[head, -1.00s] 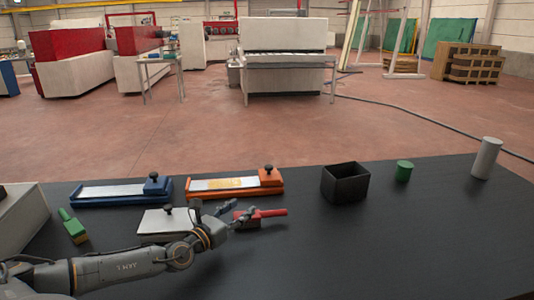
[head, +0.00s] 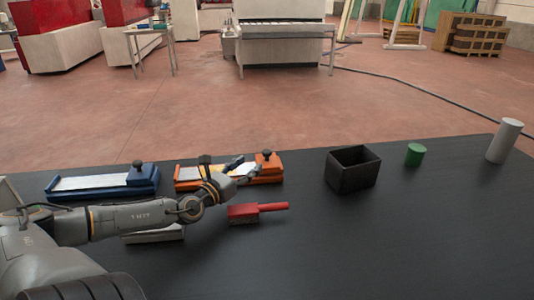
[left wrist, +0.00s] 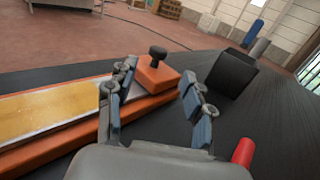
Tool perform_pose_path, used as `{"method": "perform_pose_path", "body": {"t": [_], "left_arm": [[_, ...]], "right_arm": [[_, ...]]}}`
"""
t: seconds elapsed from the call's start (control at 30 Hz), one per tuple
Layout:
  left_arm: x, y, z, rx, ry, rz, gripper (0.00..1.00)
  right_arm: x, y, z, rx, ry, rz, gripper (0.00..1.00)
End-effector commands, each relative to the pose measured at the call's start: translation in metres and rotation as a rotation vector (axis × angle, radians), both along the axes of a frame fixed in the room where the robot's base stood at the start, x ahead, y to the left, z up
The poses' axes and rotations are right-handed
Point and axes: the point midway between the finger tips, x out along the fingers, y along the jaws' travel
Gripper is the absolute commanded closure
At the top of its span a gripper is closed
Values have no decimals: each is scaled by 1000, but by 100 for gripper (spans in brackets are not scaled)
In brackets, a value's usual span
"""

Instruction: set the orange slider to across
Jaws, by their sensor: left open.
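The orange slider (head: 267,161) is a block with a black knob, at the right end of its long orange-edged track (head: 188,185) on the black table. In the left wrist view the block (left wrist: 150,80) and its knob show just ahead, between and beyond the fingers. My left gripper (head: 246,167) is open and empty. It hovers over the right part of the orange track, close to the block; I cannot tell whether it touches. My forearm and gripper hide part of the track. My right gripper is not in view.
A blue slider (head: 142,174) on its track lies to the left. A pale plate (head: 155,236) is partly hidden under my arm. A black box (head: 352,170), green cylinder (head: 414,154) and grey cylinder (head: 503,141) stand right. The front right is clear.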

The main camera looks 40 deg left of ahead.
Motion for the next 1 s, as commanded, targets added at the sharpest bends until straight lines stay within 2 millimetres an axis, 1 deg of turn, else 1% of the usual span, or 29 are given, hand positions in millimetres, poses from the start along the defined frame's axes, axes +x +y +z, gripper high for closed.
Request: {"method": "perform_pose_path", "body": {"t": [0.03, 0.2, 0.53, 1.0], "left_arm": [[6, 0, -1, -1, -3, 0, 48], [22, 3, 1, 2, -4, 1, 48], [48, 6, 2, -2, -4, 3, 48], [91, 12, 1, -1, -2, 4, 48]], "right_arm": [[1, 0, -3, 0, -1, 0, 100], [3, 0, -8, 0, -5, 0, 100], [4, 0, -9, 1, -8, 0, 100], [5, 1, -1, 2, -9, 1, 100]]}}
